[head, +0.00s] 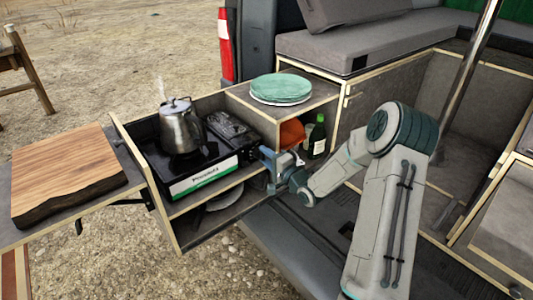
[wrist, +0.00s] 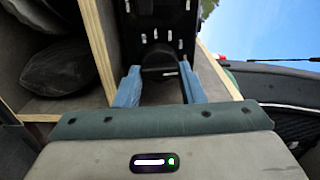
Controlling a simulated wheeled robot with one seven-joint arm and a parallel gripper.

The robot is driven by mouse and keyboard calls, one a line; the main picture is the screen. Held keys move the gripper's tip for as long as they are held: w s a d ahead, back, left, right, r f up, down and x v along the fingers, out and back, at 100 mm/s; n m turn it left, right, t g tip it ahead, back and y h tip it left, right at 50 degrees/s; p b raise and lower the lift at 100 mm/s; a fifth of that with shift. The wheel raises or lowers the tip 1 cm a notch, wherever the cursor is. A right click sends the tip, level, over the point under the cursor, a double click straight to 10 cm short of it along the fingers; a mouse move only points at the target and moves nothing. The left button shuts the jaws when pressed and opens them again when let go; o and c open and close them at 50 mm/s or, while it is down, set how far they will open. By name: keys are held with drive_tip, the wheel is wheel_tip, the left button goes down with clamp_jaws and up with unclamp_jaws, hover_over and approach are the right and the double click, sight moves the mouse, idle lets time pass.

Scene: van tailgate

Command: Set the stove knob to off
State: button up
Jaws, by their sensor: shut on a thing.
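The black camping stove (head: 200,168) sits in the pull-out drawer, with a steaming metal kettle (head: 181,128) on its burner. My gripper (head: 268,158) is at the stove's right end, and its blue fingers hide the knob there. In the wrist view, the dark stove knob (wrist: 160,73) lies between the two blue fingers of my gripper (wrist: 160,76), which are shut on it. A short white mark shows on the knob, and several white marks show on the stove's panel above it. I cannot read the knob's setting.
Teal plates (head: 281,88) stand on the cabinet top behind my gripper. A green bottle (head: 318,137) and an orange item (head: 292,133) are in the cubby close by. A wooden board (head: 68,172) lies at left. A wooden drawer edge (wrist: 98,48) runs beside my fingers.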

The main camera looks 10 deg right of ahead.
drive_tip(key=shift+m, duration=0.4)
drive_tip(key=o, duration=1)
drive_tip(key=v, duration=1.3)
drive_tip(key=shift+s+d, duration=0.2)
drive_tip(key=shift+s, duration=0.15)
